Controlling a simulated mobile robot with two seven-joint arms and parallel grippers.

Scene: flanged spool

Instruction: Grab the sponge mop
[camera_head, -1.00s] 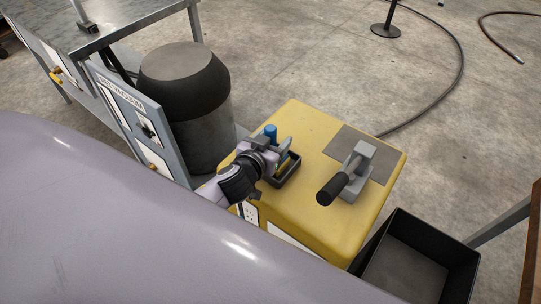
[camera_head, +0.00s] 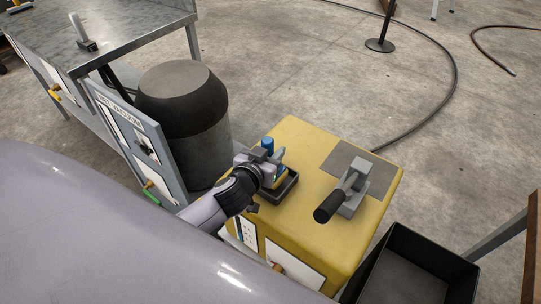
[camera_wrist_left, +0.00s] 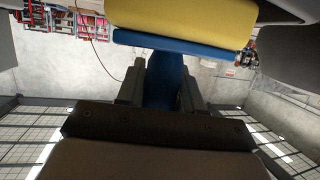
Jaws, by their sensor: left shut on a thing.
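The sponge mop has a blue handle (camera_head: 267,145) and a yellow sponge. My left gripper (camera_head: 266,160) is shut on the blue handle, whose top sticks up above the fingers. In the left wrist view, the two dark fingers (camera_wrist_left: 162,88) flank the blue handle, with the blue plate and yellow sponge (camera_wrist_left: 185,18) beyond them. In the head view the sponge is at the black tray (camera_head: 284,191), mostly hidden by my gripper. I cannot tell whether it touches the tray. My right gripper is not in view.
The tray stands on a yellow cabinet (camera_head: 300,227). A grey lever with a black grip (camera_head: 329,207) stands to its right. A black bin (camera_head: 412,268) is at the lower right. A dark drum (camera_head: 183,125) and a grey panel (camera_head: 127,132) are on the left.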

